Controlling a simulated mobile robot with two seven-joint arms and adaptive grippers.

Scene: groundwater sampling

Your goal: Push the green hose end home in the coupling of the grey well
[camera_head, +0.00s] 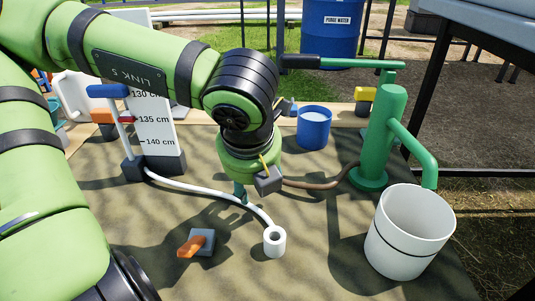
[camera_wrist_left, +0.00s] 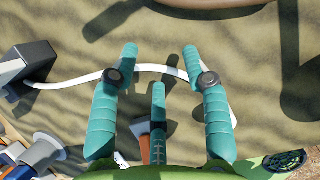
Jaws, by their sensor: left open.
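My left gripper (camera_head: 241,192) hangs fingers down over the middle of the mat, mostly hidden by its wrist. In the wrist view the left gripper (camera_wrist_left: 160,65) has its teal fingers spread, with nothing between them. A white hose (camera_head: 200,186) curves from the gauge's base to a short white hollow cylinder (camera_head: 274,245). The hose (camera_wrist_left: 155,68) also crosses the wrist view beneath the fingertips. A brown hose (camera_head: 320,184) runs to the green pump's foot. I cannot make out a green hose end or a grey well's coupling with certainty. My right gripper is not in view.
A green hand pump (camera_head: 384,130) stands at the right, its spout over a white bucket (camera_head: 392,248). A blue cup (camera_head: 314,128) stands behind the gripper. A marked white gauge (camera_head: 157,135) stands left. A grey block with an orange lever (camera_head: 191,246) lies in front.

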